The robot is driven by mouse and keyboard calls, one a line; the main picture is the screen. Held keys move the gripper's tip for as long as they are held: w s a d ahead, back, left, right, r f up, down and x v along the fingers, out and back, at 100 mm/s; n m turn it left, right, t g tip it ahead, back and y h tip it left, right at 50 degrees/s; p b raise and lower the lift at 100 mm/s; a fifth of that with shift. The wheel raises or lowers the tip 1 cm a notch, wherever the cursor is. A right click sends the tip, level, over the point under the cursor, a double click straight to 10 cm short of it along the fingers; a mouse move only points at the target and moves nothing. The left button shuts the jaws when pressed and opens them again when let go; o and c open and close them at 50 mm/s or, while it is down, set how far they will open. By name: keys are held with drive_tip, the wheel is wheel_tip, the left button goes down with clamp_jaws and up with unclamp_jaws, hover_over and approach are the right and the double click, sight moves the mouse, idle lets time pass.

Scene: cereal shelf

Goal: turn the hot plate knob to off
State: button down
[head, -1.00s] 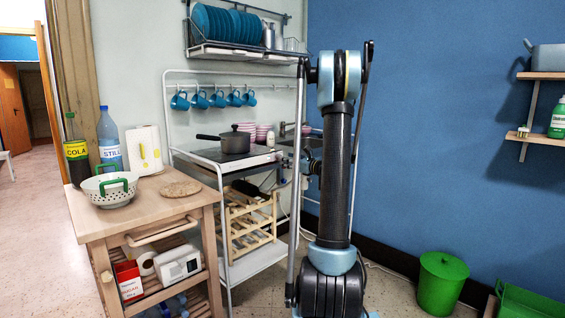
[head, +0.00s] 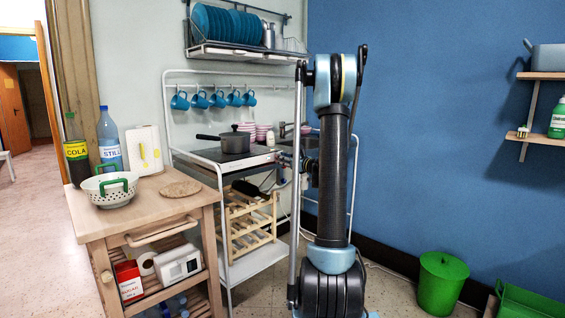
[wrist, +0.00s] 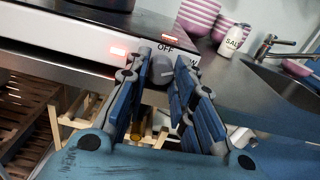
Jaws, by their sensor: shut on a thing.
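The grey, rounded knob (wrist: 161,72) is on the front edge of the hot plate (wrist: 85,22), in the wrist view. A faint mark shows on its face, but I cannot tell its exact setting. An OFF label (wrist: 165,47) is just above it, and another label to its right is partly covered. My gripper (wrist: 163,66) has its blue fingers on both sides of the knob, closed on it.
A sink (wrist: 275,85), a salt jar (wrist: 233,40) and pink striped bowls (wrist: 198,14) are to the right. A wooden rack (head: 248,225) stands below. A wooden cart (head: 140,215) stands at left.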

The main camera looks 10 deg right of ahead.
drive_tip(key=shift+n, duration=0.4)
drive_tip(key=n, duration=1.1)
drive_tip(key=shift+n, duration=0.3)
idle(0.4)
drive_tip(key=c, duration=1.3)
unclamp_jaws()
drive_tip(key=shift+a, duration=0.1)
drive_tip(key=shift+c, duration=0.2)
